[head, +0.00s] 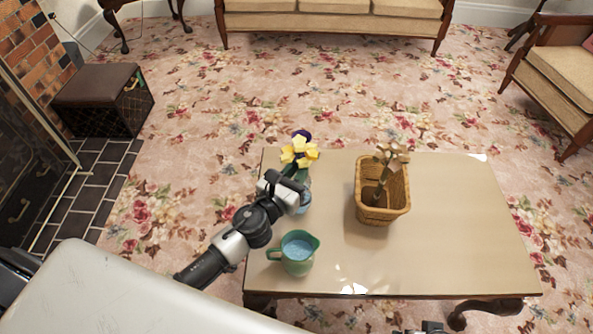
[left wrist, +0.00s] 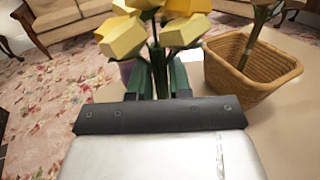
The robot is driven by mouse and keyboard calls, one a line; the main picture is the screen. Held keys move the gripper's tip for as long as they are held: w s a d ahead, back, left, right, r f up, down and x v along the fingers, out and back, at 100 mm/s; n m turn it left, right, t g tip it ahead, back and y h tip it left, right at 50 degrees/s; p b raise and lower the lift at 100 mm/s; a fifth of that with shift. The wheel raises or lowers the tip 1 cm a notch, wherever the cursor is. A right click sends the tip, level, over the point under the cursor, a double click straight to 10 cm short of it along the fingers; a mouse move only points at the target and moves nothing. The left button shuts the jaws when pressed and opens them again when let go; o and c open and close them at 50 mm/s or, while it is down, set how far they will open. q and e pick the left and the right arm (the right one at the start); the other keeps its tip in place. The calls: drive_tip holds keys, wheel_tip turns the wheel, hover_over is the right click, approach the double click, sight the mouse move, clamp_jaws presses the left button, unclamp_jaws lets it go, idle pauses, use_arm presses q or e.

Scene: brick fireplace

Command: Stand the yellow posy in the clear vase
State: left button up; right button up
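The yellow posy (head: 299,151) has yellow blooms and green stems. It also shows large in the left wrist view (left wrist: 160,35), its stems between my fingers. My left gripper (head: 290,182) is shut on these stems at the left side of the table. The clear vase (head: 305,203), bluish and see-through, shows beside and below my left gripper and is mostly hidden by it. I cannot tell whether the stem ends are inside the vase. A dark part at the bottom edge seems to be my right gripper (head: 423,330), mostly cut off.
A green jug (head: 298,255) with blue content stands in front of the vase on the table (head: 455,220). A wicker basket (head: 380,213) holding a brownish stemmed thing stands to the right. The table's right half is clear.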

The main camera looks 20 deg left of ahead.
use_arm(q)
drive_tip(key=o, duration=0.4)
drive_tip(key=b+v, duration=0.2)
drive_tip(key=v, duration=0.8)
drive_tip(key=shift+s, duration=0.4)
use_arm(e)
drive_tip(key=v, duration=0.6)
drive_tip(key=shift+w+r, duration=0.25)
drive_tip(key=shift+r, duration=0.2)
drive_tip(key=shift+f, duration=0.1)
